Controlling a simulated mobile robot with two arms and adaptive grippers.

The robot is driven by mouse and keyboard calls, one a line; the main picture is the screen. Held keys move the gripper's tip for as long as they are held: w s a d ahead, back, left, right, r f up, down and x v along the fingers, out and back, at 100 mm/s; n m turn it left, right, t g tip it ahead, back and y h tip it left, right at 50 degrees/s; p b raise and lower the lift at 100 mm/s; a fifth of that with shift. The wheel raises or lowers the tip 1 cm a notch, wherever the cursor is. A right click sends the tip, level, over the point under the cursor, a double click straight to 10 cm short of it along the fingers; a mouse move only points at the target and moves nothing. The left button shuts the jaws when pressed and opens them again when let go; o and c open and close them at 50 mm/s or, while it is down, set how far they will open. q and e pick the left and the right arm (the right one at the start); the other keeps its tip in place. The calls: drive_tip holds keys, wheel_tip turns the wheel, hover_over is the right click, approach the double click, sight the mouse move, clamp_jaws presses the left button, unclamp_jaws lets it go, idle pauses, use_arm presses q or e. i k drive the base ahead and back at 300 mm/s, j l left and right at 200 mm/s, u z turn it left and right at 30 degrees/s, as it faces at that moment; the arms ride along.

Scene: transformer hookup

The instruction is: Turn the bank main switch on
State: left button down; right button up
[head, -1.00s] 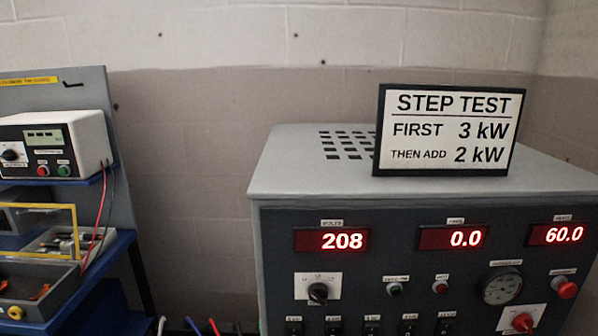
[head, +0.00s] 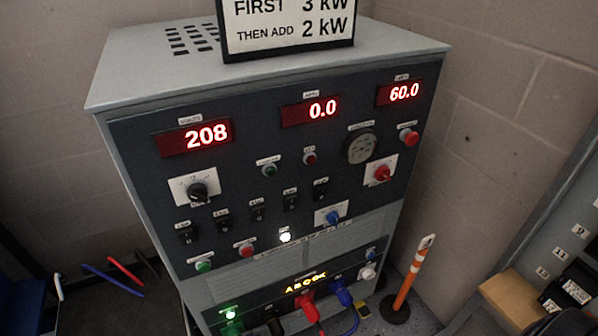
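The load bank cabinet (head: 330,250) stands in the middle of the head view, with its dark front panel facing me. A red rotary knob (head: 382,174) on a white plate sits at the panel's right. A blue rotary knob (head: 333,217) on a white plate sits lower, near the middle. A black selector knob (head: 198,191) is at the left. The small labels are too blurred to tell which control is the bank main switch. Displays read 208 (head: 206,136), 0.0 (head: 322,109) and 60.0 (head: 404,92). Neither of my grippers is in view.
Several black rocker switches (head: 257,208) cross the panel above a green button (head: 203,266), a red button (head: 247,250) and a lit white lamp (head: 285,237). Cables plug in below. An orange post (head: 412,275) stands right of the cabinet, before a rack (head: 560,220).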

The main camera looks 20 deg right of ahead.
sight(382, 174)
drive_tip(key=z, duration=1.35)
drive_tip(key=l, duration=0.2)
